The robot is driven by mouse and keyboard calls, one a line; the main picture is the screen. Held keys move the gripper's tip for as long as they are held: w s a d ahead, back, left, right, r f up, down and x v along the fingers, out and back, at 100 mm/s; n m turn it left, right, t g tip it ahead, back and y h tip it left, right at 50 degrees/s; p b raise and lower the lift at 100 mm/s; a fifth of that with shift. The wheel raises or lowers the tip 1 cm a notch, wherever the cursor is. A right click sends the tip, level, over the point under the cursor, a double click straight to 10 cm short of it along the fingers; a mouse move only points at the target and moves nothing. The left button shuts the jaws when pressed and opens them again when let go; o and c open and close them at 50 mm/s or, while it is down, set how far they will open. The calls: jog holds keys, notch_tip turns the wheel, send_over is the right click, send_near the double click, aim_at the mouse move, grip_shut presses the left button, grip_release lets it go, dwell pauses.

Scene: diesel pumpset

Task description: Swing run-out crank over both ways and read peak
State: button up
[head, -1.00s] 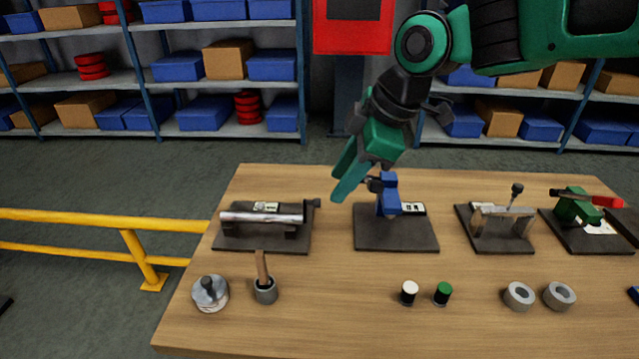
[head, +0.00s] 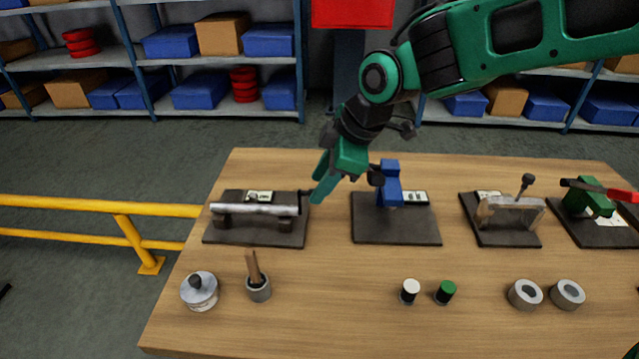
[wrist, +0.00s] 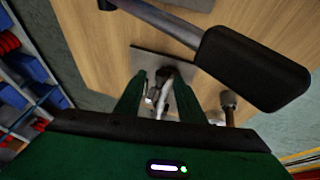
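The run-out fixture is a silvery shaft (head: 256,209) lying across two supports on a dark plate (head: 255,238) at the left of the table. A short dark crank (head: 306,192) sits at the shaft's right end, and a small pale dial or card (head: 260,197) is behind the shaft. My gripper (head: 319,196) points down and left, close to the crank's right side. In the wrist view my gripper (wrist: 160,78) has its two fingers apart. The shaft end (wrist: 160,103) shows between them, seemingly beyond the fingers. I cannot tell whether they touch the crank. The reading is too small to make out.
A blue stand (head: 391,185) is just right of my gripper. A large black grip (wrist: 255,70) on a grey rod is close in the wrist view. A cup with a wooden handle (head: 258,288) and a round weight (head: 200,291) stand in front.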

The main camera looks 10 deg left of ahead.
jog(key=shift+x, duration=0.75)
jog(key=shift+c, duration=0.6)
grip_shut()
